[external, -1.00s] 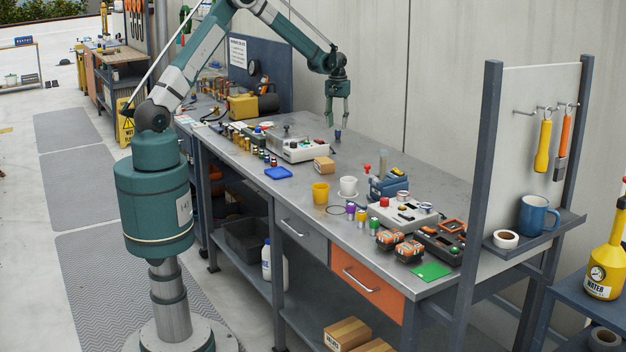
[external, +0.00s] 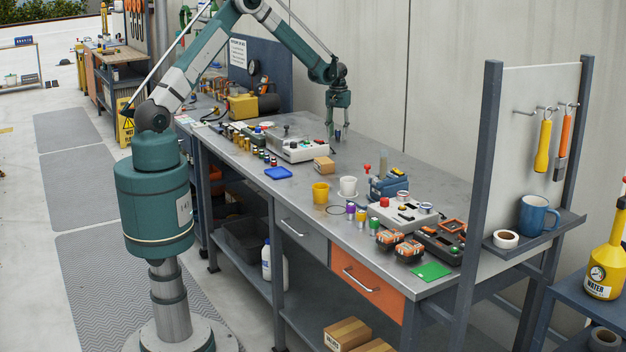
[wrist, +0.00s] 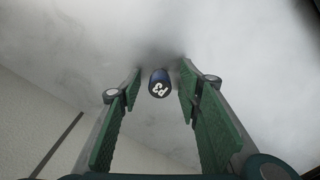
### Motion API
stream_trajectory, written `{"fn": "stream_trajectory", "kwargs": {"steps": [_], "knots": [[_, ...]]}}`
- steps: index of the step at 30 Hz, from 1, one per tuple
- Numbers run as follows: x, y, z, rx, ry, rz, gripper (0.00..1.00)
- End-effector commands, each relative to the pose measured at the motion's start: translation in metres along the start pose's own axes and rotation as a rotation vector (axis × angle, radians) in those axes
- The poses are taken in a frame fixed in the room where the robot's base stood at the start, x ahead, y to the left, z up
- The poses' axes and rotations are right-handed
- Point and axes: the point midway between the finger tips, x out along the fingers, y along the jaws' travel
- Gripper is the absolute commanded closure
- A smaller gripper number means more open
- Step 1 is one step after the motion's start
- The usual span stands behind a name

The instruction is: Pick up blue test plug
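The blue test plug (wrist: 160,84) is a small dark blue cylinder with a white mark on its top that looks like "P3". It stands on the grey bench at the back. My gripper (wrist: 161,82) is open, with its green-padded fingers on either side of the plug. A gap shows between the plug and each finger pad in the wrist view. In the external view my gripper (external: 339,132) points down with its tips close to the bench top. The plug (external: 338,132) is small there and mostly hidden between the fingers.
The bench (external: 290,197) is clear right around the plug. The wall is close behind.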

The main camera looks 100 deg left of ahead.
Motion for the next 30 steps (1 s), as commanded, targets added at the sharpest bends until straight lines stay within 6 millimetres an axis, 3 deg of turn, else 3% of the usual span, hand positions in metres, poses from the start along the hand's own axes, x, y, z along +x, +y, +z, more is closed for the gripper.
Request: {"fn": "stream_trajectory", "kwargs": {"steps": [3, 10, 23, 30], "knots": [[0.000, 0.000, 0.000, 0.000, 0.000, 0.000, 0.66], [0.000, 0.000, 0.000, 0.000, 0.000, 0.000, 0.95], [-0.003, 0.000, 0.000, 0.000, 0.000, 0.000, 0.95], [-0.021, 0.000, 0.000, 0.000, 0.000, 0.000, 0.95]]}}
